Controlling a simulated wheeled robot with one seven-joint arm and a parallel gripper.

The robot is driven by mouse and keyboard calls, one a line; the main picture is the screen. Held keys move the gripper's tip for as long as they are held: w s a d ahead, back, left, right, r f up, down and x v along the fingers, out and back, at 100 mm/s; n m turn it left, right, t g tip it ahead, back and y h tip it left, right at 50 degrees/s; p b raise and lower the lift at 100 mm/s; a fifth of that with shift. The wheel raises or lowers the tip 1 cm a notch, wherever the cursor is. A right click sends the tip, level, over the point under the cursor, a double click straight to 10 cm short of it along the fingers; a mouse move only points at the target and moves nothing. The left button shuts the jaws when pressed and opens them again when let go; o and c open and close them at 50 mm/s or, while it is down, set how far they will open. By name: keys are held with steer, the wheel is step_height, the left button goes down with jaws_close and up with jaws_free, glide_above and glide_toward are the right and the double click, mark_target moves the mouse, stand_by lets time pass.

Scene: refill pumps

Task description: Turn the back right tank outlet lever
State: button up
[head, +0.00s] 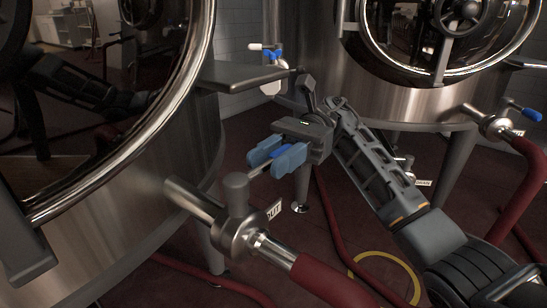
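My gripper (272,163) is near the middle of the head view, beside a steel outlet valve (237,220) on the tank at left (105,235). A tag ending in "UT" (273,210) shows just behind this valve. A thin silver lever shank (259,171) runs from the valve's grey top toward my gripper and passes between its two blue fingers. The fingers stand a little apart around it. The far end of the lever is hidden by the fingers, so I cannot tell whether they touch it.
Another steel tank (385,95) stands behind, with a blue-handled valve (494,126) at right and another blue-handled valve (270,53) at its left. Red hoses (325,281) run from the valves and across the dark red floor. A yellow ring (385,256) lies on the floor.

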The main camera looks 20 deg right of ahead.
steer(key=shift+o, duration=1.4)
steer(key=shift+d, duration=0.1)
steer(key=b+v, duration=0.1)
steer(key=v, duration=0.6)
steer(key=shift+w+d, duration=0.2)
steer(key=shift+d, duration=0.1)
